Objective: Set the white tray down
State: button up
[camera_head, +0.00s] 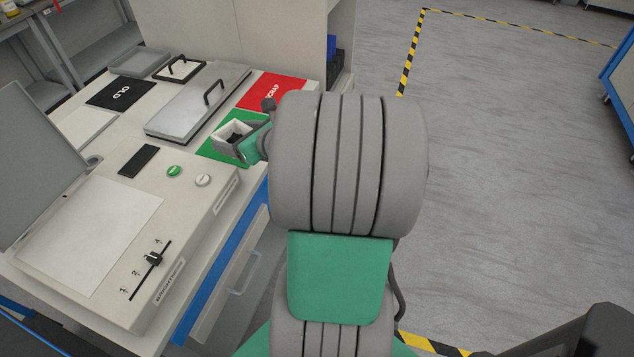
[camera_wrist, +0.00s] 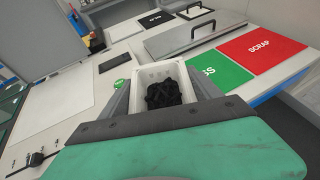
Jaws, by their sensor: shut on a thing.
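The white tray (camera_wrist: 143,78) shows in the wrist view with a heap of dark pieces (camera_wrist: 163,95) inside it. My gripper (camera_wrist: 162,92) is shut on the tray, with a grey finger on either side of it. In the head view the tray (camera_head: 228,132) is small and partly hidden behind my gripper (camera_head: 241,139) and arm. It is over or near the green mat (camera_head: 212,152) at the table's right side. I cannot tell whether the tray touches the surface.
A red SCRAP mat (camera_head: 283,88) lies beyond the green one. A grey lidded case (camera_head: 185,108) with a handle stands left of it. A black OLD mat (camera_head: 120,94) lies farther left. A light box (camera_head: 95,235) with buttons and slider is in front.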

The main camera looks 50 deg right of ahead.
jog(key=s+d+f+m+h+b, duration=0.3)
jog(key=s+d+f+b, duration=0.3)
jog(key=d+f+b, duration=0.25)
jog(key=s+d+f+m+h+b, duration=0.25)
jog(key=s+d+f+b, duration=0.35)
jog(key=d+f+b, duration=0.3)
jog(key=shift+g+h, duration=0.35)
jog(key=shift+g, duration=0.15)
jog(key=w+d+f+b, duration=0.1)
jog(key=w+d+f, duration=0.1)
jog(key=d, duration=0.1)
jog(key=w+d+f+b, duration=0.1)
jog(key=w+d+f, duration=0.1)
jog(key=d+f, duration=0.1)
jog(key=w+d+f+b, duration=0.1)
jog(key=w+d+f, duration=0.1)
jog(key=d, duration=0.3)
jog(key=shift+w+d+f+b, duration=0.15)
jog(key=shift+d+f+b, duration=0.1)
jog(key=shift+b, duration=0.1)
jog(key=shift+w+d+f, duration=0.1)
jog(key=shift+d+f, duration=0.15)
notch_tip(320, 180, down, 4)
jog(key=shift+w+d+r+b, duration=0.15)
jog(key=shift+r+b, duration=0.1)
jog(key=shift+b, duration=0.9)
jog(key=shift+r, duration=0.2)
jog(key=shift+f, duration=0.2)
jog(key=o, duration=1.5)
jog(key=shift+c, duration=0.2)
